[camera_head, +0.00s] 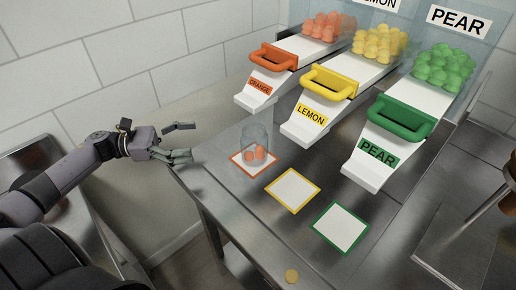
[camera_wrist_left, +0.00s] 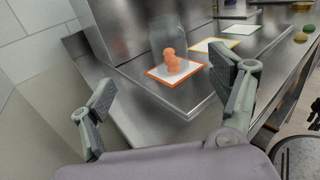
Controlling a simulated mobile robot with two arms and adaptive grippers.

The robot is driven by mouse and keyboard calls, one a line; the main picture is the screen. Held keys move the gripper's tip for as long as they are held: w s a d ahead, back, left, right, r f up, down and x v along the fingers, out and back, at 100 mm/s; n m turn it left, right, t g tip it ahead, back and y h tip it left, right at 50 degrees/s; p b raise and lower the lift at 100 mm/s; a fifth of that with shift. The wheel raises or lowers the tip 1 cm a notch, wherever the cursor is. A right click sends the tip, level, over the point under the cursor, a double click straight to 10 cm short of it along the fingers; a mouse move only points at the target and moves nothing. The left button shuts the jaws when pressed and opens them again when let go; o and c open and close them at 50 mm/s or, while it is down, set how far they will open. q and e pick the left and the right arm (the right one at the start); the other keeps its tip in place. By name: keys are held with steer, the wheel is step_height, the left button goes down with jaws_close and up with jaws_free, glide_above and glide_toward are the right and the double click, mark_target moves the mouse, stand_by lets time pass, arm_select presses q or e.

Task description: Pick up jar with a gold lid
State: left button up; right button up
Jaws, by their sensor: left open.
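A clear glass jar (camera_head: 255,140) stands upright on the orange-bordered square (camera_head: 237,167), with orange gummies (camera_head: 255,153) in its bottom. I see no lid on it. A gold disc (camera_head: 292,276), which looks like a lid, lies near the front of the steel table. My left gripper (camera_head: 186,140) is open and empty, left of the jar and apart from it, near the table's left edge. In the left wrist view the jar (camera_wrist_left: 167,42) is beyond and between the open fingers (camera_wrist_left: 165,97).
The steel table (camera_head: 215,200) also holds a yellow-bordered square (camera_head: 292,190) and a green-bordered square (camera_head: 341,228), both empty. Orange (camera_head: 258,88), lemon (camera_head: 312,115) and pear (camera_head: 377,152) chutes with handles overhang behind. Several small coloured discs (camera_wrist_left: 300,38) show in the left wrist view.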

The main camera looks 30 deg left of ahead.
arm_select(q)
steer(key=p, duration=0.4)
glide_toward(267, 138)
steer(key=shift+w+d+f, duration=0.15)
steer(key=shift+w, duration=0.95)
steer(key=p+x, duration=0.1)
steer(key=x, duration=0.1)
steer(key=p+x, duration=0.1)
steer(key=x, duration=0.1)
steer(key=shift+s+d, duration=0.15)
steer(key=shift+d, duration=0.3)
steer(key=shift+w+d+f+p, duration=0.2)
steer(key=shift+w+d+p, duration=0.1)
steer(key=shift+d, duration=0.15)
steer(key=shift+f, duration=0.1)
steer(key=shift+s, duration=0.1)
steer(key=shift+c, duration=0.5)
steer(key=c, duration=1.2)
